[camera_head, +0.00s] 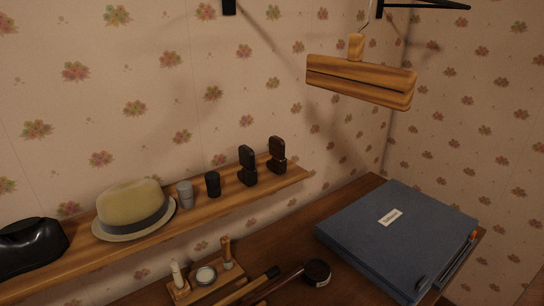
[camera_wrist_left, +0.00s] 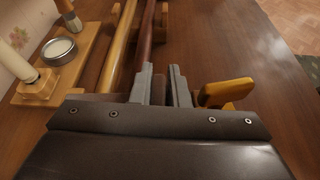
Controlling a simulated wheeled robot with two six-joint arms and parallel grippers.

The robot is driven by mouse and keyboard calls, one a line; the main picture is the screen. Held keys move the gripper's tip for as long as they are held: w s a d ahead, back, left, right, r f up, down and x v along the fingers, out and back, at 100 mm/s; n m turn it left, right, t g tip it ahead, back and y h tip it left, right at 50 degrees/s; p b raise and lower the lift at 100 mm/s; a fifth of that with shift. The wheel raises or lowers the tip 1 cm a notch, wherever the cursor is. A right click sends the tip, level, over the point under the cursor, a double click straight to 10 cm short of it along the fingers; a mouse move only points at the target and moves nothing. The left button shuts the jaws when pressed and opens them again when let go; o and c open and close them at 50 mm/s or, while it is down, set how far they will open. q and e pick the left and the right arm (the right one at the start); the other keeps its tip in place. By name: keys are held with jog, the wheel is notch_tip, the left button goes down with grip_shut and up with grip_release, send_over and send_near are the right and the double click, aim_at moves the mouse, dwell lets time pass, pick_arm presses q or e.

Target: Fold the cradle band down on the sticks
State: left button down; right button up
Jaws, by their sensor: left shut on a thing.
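Two sticks lie side by side on the desk. The pale wooden one (camera_head: 238,291) has a black tip. The dark red one (camera_head: 279,284) ends in a black round knob (camera_head: 317,272). In the left wrist view the pale stick (camera_wrist_left: 116,45) and the dark red stick (camera_wrist_left: 143,38) run away from me. My left gripper (camera_wrist_left: 163,72) is low at their right side, its fingers close together. A yellow-orange piece (camera_wrist_left: 228,92), which looks like part of the cradle band, sticks out right of the fingers. The grip itself is mostly hidden. My right gripper is not in view.
A wooden tray (camera_head: 205,291) with a brush and tin (camera_head: 206,275) stands left of the sticks. A big blue box (camera_head: 395,235) fills the desk's right. Above, a shelf (camera_head: 220,199) holds a hat (camera_head: 132,205).

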pick_arm(q)
jog(key=shift+s+f, duration=0.55)
jog(key=shift+f, duration=0.35)
jog(key=c, duration=1.5)
grip_release()
jog(key=shift+s+a+r, duration=0.3)
jog(key=shift+a+r, duration=0.1)
jog(key=shift+a, duration=0.25)
jog(key=v, duration=0.5)
jog(key=shift+a+r, duration=0.1)
jog(key=shift+a, duration=0.05)
jog(key=shift+r, duration=0.1)
